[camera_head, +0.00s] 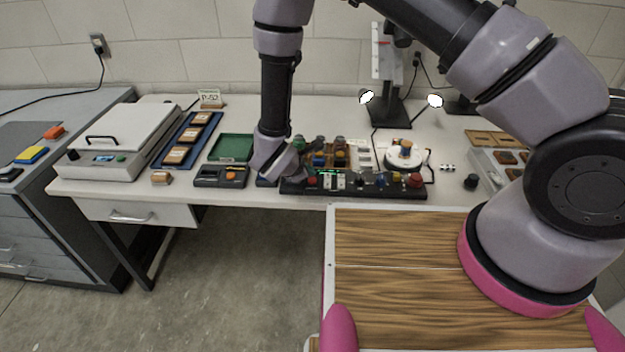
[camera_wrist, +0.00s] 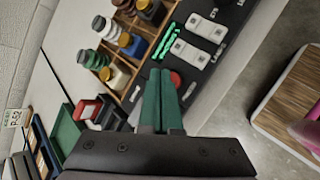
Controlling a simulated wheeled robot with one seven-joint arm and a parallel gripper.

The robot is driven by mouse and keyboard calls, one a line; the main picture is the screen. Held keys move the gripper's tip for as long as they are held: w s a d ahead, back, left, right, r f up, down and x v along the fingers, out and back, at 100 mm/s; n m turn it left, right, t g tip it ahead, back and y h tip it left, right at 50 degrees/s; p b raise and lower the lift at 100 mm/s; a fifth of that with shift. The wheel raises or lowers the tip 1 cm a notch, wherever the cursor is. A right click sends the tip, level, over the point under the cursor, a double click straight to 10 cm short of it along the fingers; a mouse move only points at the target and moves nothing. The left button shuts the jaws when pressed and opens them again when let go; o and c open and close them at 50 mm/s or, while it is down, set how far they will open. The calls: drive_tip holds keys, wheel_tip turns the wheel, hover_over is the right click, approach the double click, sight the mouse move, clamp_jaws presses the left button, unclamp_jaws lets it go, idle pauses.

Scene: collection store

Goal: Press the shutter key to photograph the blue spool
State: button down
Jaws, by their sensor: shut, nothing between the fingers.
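My gripper (camera_wrist: 163,75) is shut and empty, its green fingers together. In the wrist view its tips are at a round red button (camera_wrist: 176,78) on the black control panel (camera_wrist: 205,95); I cannot tell if they touch. In the head view the panel (camera_head: 345,192) lies along the bench's front edge, with the red button (camera_head: 312,181) at its left and several knobs to the right. Which control is the shutter key is not readable. A small dark spool (camera_head: 405,146) stands on the white turntable (camera_head: 394,160); its colour is hard to tell.
A wooden rack (camera_wrist: 133,62) of several spools stands behind the panel. A black device with an orange button (camera_head: 231,176) and a green tray (camera_head: 232,146) lie to the left. Two lit lamps (camera_head: 435,100) and a camera stand (camera_head: 388,105) are behind the turntable.

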sight(310, 181)
drive_tip(key=shift+r, duration=2.5)
drive_tip(key=shift+w+r, duration=0.1)
drive_tip(key=w+d+r+m+g+h, duration=0.1)
drive_tip(key=d+r+m+g, duration=0.1)
drive_tip(key=d+r+m, duration=0.65)
drive_tip(key=w+d+r+m+g+h, duration=0.15)
drive_tip(key=d+r+m, duration=0.25)
drive_tip(key=d+r, duration=0.85)
drive_tip(key=s+d+r+m+t+y, duration=0.1)
drive_tip(key=s+d+r+m+y, duration=0.3)
drive_tip(key=s+r+m, duration=0.3)
drive_tip(key=s+d+r+m+t+y, duration=0.1)
drive_tip(key=s+d+r+m+y, duration=0.3)
drive_tip(key=r, duration=1.2)
drive_tip(key=s+m, duration=0.3)
drive_tip(key=s, duration=0.2)
drive_tip(key=shift+s+d, duration=0.2)
drive_tip(key=shift+d, duration=0.15)
